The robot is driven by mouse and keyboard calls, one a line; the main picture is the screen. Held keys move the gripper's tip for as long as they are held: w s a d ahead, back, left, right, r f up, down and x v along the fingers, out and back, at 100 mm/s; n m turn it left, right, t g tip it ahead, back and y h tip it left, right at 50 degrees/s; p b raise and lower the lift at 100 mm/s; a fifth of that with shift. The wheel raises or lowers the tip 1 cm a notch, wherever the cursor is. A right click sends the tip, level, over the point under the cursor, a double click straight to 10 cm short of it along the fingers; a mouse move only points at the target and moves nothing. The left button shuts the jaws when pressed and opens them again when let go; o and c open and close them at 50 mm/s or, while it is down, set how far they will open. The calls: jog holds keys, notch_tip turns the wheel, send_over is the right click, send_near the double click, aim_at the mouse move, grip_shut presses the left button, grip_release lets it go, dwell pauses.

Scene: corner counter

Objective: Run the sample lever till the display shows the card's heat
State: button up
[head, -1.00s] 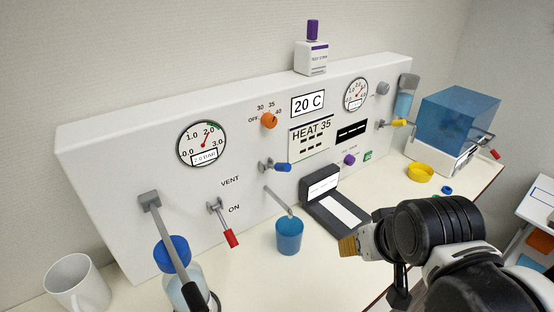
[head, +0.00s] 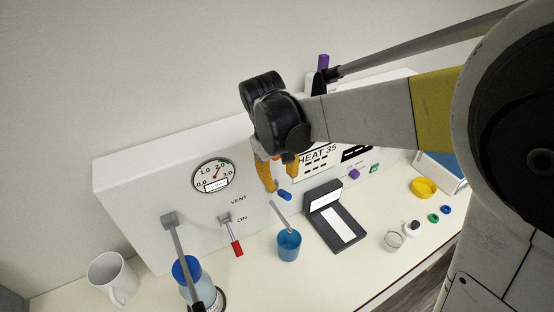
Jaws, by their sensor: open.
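The blue-handled lever (head: 285,195) sits on the white panel above a small spout, with a blue cup (head: 289,247) below it. My gripper (head: 281,183) is open, its orange fingers pointing down right by this lever. I cannot tell whether they touch it. The card (head: 320,158) reads "HEAT 35" and is partly covered by a finger. The temperature display and the orange dial are hidden behind my arm. The red-handled lever (head: 236,248) hangs by the "ON" mark, below "VENT".
A round gauge (head: 215,176) is on the panel's left. A blue-capped bottle (head: 188,280) with a long grey lever and a white mug (head: 112,277) stand at left. A black case (head: 335,225) lies open right of the cup. A yellow ring (head: 424,188) and small jars are farther right.

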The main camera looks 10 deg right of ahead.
aim_at(284, 192)
jog(key=f, duration=0.5)
jog(key=d+f, duration=0.1)
jog(key=f, duration=0.2)
jog(key=shift+w+d+b, duration=0.1)
jog(key=shift+w+b, duration=0.25)
grip_shut()
